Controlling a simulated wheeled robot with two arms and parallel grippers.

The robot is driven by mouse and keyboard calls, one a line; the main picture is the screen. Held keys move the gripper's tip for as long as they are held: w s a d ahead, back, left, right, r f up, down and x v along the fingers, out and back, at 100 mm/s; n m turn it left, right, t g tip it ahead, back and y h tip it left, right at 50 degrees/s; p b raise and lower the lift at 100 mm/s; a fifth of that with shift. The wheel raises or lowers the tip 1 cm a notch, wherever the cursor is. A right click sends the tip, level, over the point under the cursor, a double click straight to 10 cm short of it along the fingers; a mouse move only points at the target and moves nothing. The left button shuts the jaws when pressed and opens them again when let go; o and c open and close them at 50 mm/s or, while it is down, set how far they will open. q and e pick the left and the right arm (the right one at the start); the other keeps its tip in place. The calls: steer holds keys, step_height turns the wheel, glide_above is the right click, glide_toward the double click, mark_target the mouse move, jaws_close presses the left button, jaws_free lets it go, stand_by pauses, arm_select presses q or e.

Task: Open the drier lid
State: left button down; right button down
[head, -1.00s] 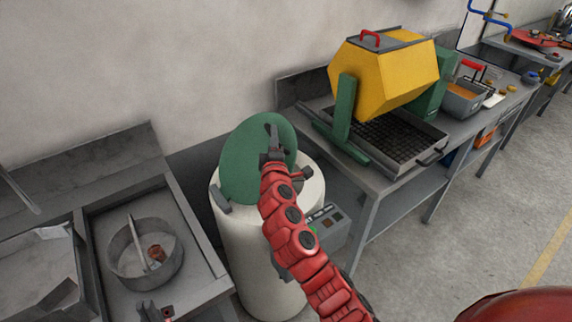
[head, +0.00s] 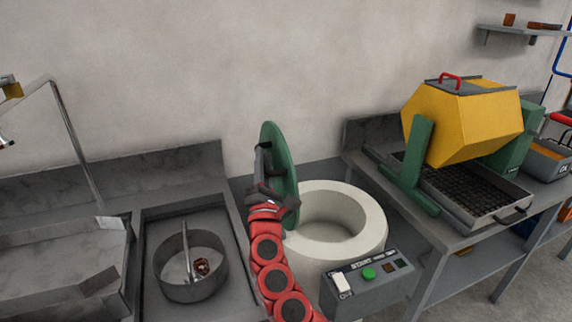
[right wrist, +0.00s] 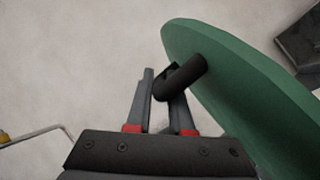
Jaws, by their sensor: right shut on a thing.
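The drier (head: 372,222) is a cream cylinder with its round opening showing in the head view. Its green lid (head: 281,162) stands raised, close to upright, at the left side of the opening. My right gripper (head: 264,172) is at the lid's outer face. In the right wrist view, my right gripper (right wrist: 163,90) is shut on the dark lid handle (right wrist: 182,78), which sticks out from the green lid (right wrist: 240,85). My left gripper is not in view.
A control box (head: 368,284) with a green button is at the drier's front. A yellow tumbler (head: 465,122) stands on the bench at right. A sink with a round pan (head: 192,280) is at left. The wall is behind.

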steer(key=shift+s+a+f+b, duration=0.15)
steer(key=shift+s+a, duration=0.05)
steer(key=shift+a, duration=0.3)
steer(key=shift+s+a+f+b, duration=0.1)
steer(key=shift+s+a, duration=0.05)
steer(key=shift+a, duration=0.4)
steer(key=shift+s+a+f+b, duration=0.15)
steer(key=shift+s+a, duration=0.05)
steer(key=shift+a, duration=0.3)
steer(key=c, duration=0.8)
jaws_free()
steer(key=b+v, duration=0.2)
steer(key=v, duration=1.5)
steer(key=shift+s+d, duration=0.15)
steer(key=shift+s, duration=0.1)
